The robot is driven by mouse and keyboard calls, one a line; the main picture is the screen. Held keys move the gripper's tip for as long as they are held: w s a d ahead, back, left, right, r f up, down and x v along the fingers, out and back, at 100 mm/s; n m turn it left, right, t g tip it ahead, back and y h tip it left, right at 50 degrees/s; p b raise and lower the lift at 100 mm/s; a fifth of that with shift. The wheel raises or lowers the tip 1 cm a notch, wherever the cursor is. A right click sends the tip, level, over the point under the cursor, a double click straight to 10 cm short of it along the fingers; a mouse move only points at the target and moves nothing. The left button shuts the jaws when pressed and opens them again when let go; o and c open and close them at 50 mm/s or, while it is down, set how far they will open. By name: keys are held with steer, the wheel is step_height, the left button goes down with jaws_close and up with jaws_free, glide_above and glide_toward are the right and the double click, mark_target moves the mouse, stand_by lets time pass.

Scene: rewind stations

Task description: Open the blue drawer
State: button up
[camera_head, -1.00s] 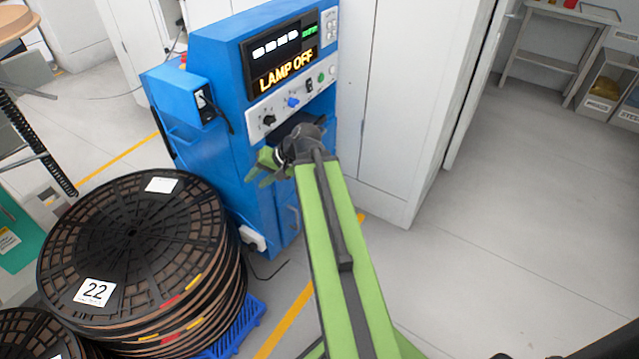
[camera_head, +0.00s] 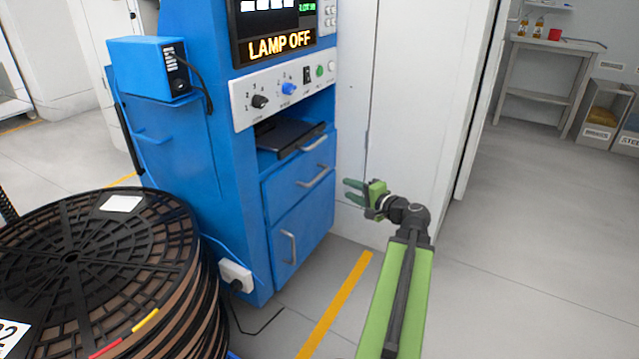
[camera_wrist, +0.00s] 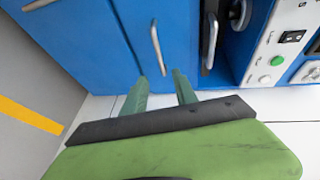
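The blue drawer (camera_head: 282,193) is in the front of the blue cabinet, below an open recess, and looks shut. Its silver bar handle (camera_head: 316,177) is on its front. In the wrist view the handle (camera_wrist: 157,48) appears ahead of the fingertips, roughly between them in the picture. My gripper (camera_head: 348,190) is to the right of the drawer front, with its fingers pointing toward it. In the wrist view my gripper (camera_wrist: 160,74) is open, with nothing between its green fingers. It looks apart from the handle.
Another silver handle (camera_head: 314,142) is just above, by the recess with a black tray (camera_head: 287,136). A lower door has a handle (camera_head: 288,247). Stacked black reels (camera_head: 90,255) stand at left. White cabinets (camera_head: 405,90) are behind my gripper. Open floor lies right.

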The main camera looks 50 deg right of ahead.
mark_target(321, 176)
steer(key=b+x, duration=0.1)
steer(key=x, duration=0.4)
steer(key=b+x, duration=0.1)
steer(key=x, duration=0.5)
steer(key=b+x, duration=0.1)
steer(key=x, duration=0.5)
steer(key=shift+s+d, duration=0.1)
steer(key=shift+d, duration=0.15)
jaws_close()
steer(key=shift+f, duration=0.1)
